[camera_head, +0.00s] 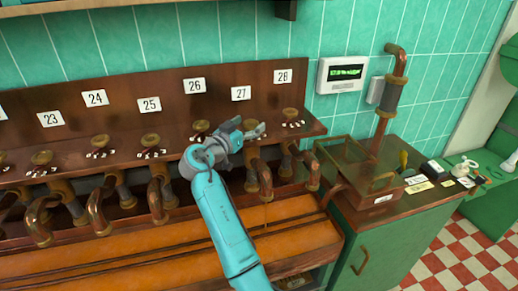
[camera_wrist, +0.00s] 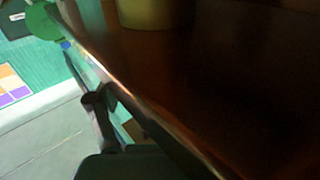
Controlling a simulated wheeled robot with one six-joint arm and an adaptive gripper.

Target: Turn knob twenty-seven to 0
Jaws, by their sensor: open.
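The white label 27 (camera_head: 240,93) is on the dark wooden panel in the head view. My gripper (camera_head: 258,130) is open in front of the panel, just below that label. It covers the spot where knob twenty-seven sits, so the knob's setting cannot be read. In the wrist view, a blurred brass-coloured round piece (camera_wrist: 147,12) shows at the top edge against dark wood. I cannot tell whether it is knob twenty-seven. I cannot tell whether my gripper touches any knob.
Knob 26 (camera_head: 200,126) is left of my gripper, and knob 28 (camera_head: 290,113) is to the right. Curved copper pipes (camera_head: 160,188) stand below the panel. A wooden tray (camera_head: 372,190) is on the green cabinet (camera_head: 372,250). A display (camera_head: 342,74) hangs on the tiled wall.

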